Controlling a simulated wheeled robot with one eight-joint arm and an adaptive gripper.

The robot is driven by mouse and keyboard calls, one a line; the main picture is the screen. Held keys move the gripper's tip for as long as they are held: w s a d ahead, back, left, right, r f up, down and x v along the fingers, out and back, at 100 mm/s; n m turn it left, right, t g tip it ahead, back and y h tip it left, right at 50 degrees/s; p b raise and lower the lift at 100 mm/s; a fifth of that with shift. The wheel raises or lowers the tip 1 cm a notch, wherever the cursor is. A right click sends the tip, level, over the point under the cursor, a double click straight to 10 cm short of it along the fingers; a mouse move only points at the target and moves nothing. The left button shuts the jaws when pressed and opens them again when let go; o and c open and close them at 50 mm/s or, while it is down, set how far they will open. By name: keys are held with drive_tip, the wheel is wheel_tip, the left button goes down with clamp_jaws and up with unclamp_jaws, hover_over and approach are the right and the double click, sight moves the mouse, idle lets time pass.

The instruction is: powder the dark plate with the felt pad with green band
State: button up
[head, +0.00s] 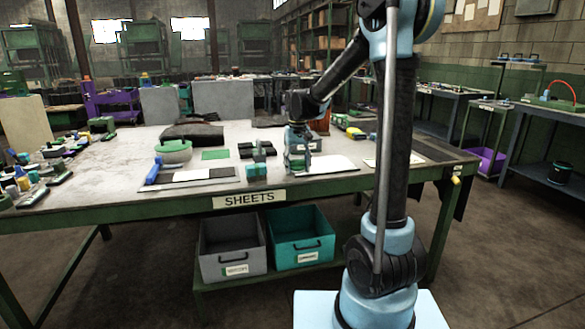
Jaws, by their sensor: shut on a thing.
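My gripper (297,165) is low over the workbench, at the left end of a white sheet (326,165). Several dark flat pieces lie on the bench: one (221,172) beside a white piece left of my gripper, and others (247,152) behind the teal block (257,171). I cannot tell which is the dark plate. I cannot tell whether the held thing touches the sheet.
The workbench (130,170) has a blue-handled tool (153,171), a green round thing (173,151), a green sheet (215,154) and a dark folded cloth (193,132). Small clutter crowds the left end. A grey bin (232,252) and a teal bin (301,240) stand below.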

sight(318, 166)
drive_tip(key=shift+w+d+f, duration=0.1)
drive_tip(key=shift+w+d, duration=0.35)
drive_tip(key=shift+d, duration=1.2)
drive_tip(key=shift+w+d+r, duration=0.1)
drive_tip(key=shift+w+d, duration=0.35)
drive_tip(key=shift+d, duration=1.2)
drive_tip(key=shift+w+d+f, duration=0.1)
drive_tip(key=shift+w+d, duration=0.35)
drive_tip(key=shift+d, duration=1.2)
drive_tip(key=shift+w+d+r, duration=0.1)
drive_tip(key=shift+w+d, duration=0.25)
drive_tip(key=shift+d, duration=0.8)
drive_tip(key=shift+w+d+r, duration=0.1)
drive_tip(key=shift+w+d, duration=0.25)
drive_tip(key=shift+d, duration=0.75)
drive_tip(key=shift+w+d, duration=0.35)
drive_tip(key=shift+d, duration=0.8)
